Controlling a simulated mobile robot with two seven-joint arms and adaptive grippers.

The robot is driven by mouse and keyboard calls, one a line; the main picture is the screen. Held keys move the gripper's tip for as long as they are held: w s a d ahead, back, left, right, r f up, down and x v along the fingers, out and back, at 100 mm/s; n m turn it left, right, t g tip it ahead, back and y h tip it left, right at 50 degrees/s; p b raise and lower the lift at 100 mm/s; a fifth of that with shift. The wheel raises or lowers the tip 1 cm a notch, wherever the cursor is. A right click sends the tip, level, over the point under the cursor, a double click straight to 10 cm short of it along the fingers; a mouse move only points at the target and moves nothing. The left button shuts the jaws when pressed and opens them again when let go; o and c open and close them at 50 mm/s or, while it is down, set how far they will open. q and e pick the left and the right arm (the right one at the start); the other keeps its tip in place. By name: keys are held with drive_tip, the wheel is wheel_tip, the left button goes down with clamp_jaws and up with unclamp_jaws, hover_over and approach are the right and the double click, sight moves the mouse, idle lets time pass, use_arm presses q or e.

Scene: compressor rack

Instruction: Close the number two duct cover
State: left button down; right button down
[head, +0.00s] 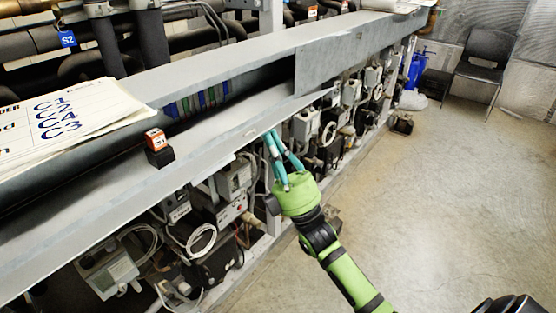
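A long grey duct runs along the compressor rack in the head view. In its middle stretch the duct stands open, with blue and green wires (205,98) showing inside. A long grey panel (215,128), which looks like the open duct cover, slopes outward along the front of this opening. Farther along, a flat grey cover (345,52) closes the duct. I cannot read any number on the covers. My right gripper (270,134) has its teal fingers pointing up, tips together, at the lower front edge of the sloping panel. Whether they touch it is unclear. My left gripper is out of view.
Papers (65,120) lie over the duct on the left. A small orange-and-black block (157,148) sits on the sloping panel. Grey boxes and cables (108,267) crowd below. The concrete floor (450,190) on the right is open, with a chair (485,65) at the back.

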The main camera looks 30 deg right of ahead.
drive_tip(key=w+r+g+p, duration=0.1)
drive_tip(key=r+p, duration=0.1)
drive_tip(key=p, duration=0.2)
drive_tip(key=w+a+r+g+h+p, duration=0.1)
drive_tip(key=r+g+p, duration=0.1)
drive_tip(key=r+p, duration=0.1)
drive_tip(key=w+r+g+p, duration=0.1)
drive_tip(key=r+p, duration=0.1)
drive_tip(key=p, duration=0.3)
drive_tip(key=shift+w+a+r+g, duration=0.15)
drive_tip(key=shift+w+a+g, duration=0.1)
drive_tip(key=shift+g, duration=0.15)
drive_tip(key=shift+w+a+r+g+h+p, duration=0.2)
drive_tip(key=shift+w+r+h+p, duration=0.1)
drive_tip(key=shift+w+p, duration=0.15)
drive_tip(key=shift+w+a+r+g+h+p, duration=0.2)
drive_tip(key=shift+w+h+p, duration=0.1)
drive_tip(key=shift+w+p, duration=0.15)
drive_tip(key=f+b+x, duration=0.1)
drive_tip(key=x, duration=0.5)
drive_tip(key=shift+w+a, duration=0.25)
drive_tip(key=shift+w, duration=0.3)
drive_tip(key=shift+f, duration=0.2)
